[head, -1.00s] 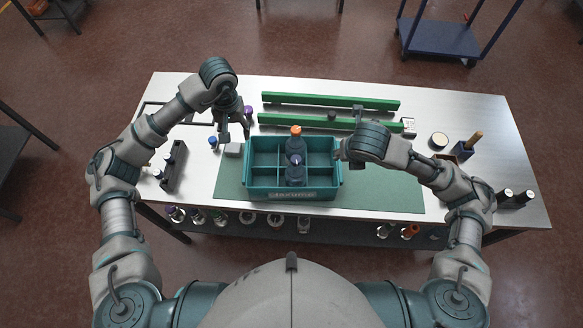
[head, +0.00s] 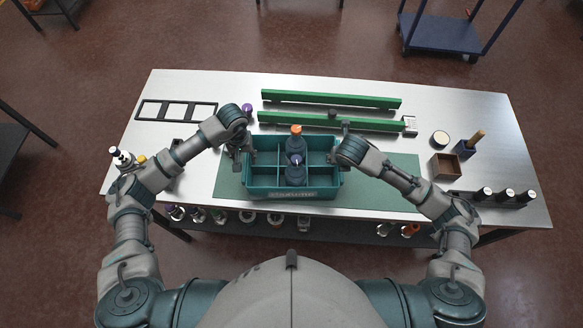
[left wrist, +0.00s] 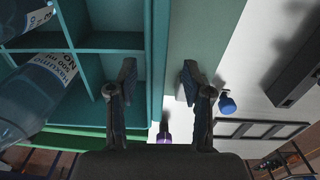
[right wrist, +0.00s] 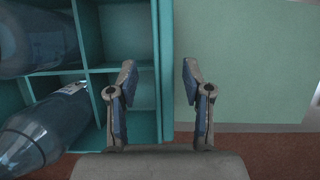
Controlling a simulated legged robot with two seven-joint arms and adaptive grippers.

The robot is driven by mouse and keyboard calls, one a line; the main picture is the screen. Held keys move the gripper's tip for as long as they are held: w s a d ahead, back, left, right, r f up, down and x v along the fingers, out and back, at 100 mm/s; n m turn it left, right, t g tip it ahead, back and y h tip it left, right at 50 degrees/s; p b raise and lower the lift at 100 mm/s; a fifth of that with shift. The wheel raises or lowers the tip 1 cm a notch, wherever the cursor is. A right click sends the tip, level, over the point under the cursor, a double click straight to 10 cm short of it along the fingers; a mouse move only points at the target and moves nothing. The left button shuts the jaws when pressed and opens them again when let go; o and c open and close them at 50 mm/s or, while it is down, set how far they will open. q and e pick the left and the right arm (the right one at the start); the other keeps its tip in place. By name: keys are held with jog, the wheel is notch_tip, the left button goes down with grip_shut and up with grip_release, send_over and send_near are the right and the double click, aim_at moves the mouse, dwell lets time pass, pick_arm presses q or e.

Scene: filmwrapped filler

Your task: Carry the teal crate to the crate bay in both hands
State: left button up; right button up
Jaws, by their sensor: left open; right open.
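The teal crate (head: 265,192) stands on the green mat (head: 385,180) on the table. Its compartments hold a bottle with an orange cap (head: 296,143) and one with a purple cap (head: 295,172). My left gripper (head: 241,158) is open at the crate's left wall. In the left wrist view its fingers (left wrist: 158,75) sit either side of the wall's top edge, with gaps. My right gripper (head: 339,152) is open at the right wall. In the right wrist view its fingers (right wrist: 158,75) also straddle that wall without closing on it. Its fingertips are partly hidden in the head view.
Two green rails (head: 330,102) lie behind the crate. A black frame (head: 176,110) lies back left. A brown box (head: 445,166) and a black rack with bottles (head: 490,197) are at the right. More bottles stand below the table's front edge. A blue cart (head: 438,35) stands beyond the table.

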pick_arm(q)
jog(key=shift+s+f, duration=0.1)
jog(key=shift+f, duration=0.45)
pick_arm(e)
jog(key=shift+w+f, duration=0.1)
jog(key=shift+f, duration=0.45)
pick_arm(q)
jog(key=shift+d, duration=0.3)
pick_arm(e)
jog(key=shift+d+f, duration=0.1)
jog(key=shift+d, duration=0.2)
pick_arm(q)
jog(key=shift+d, duration=0.1)
jog(key=c, duration=0.5)
pick_arm(e)
jog(key=shift+w+d, duration=0.1)
jog(key=c, duration=0.5)
pick_arm(q)
jog(key=c, duration=0.4)
pick_arm(e)
jog(key=c, duration=0.4)
pick_arm(q)
jog(key=shift+a+f, duration=0.1)
jog(key=shift+a, duration=0.1)
grip_shut()
pick_arm(e)
jog(key=shift+a, duration=0.2)
grip_shut()
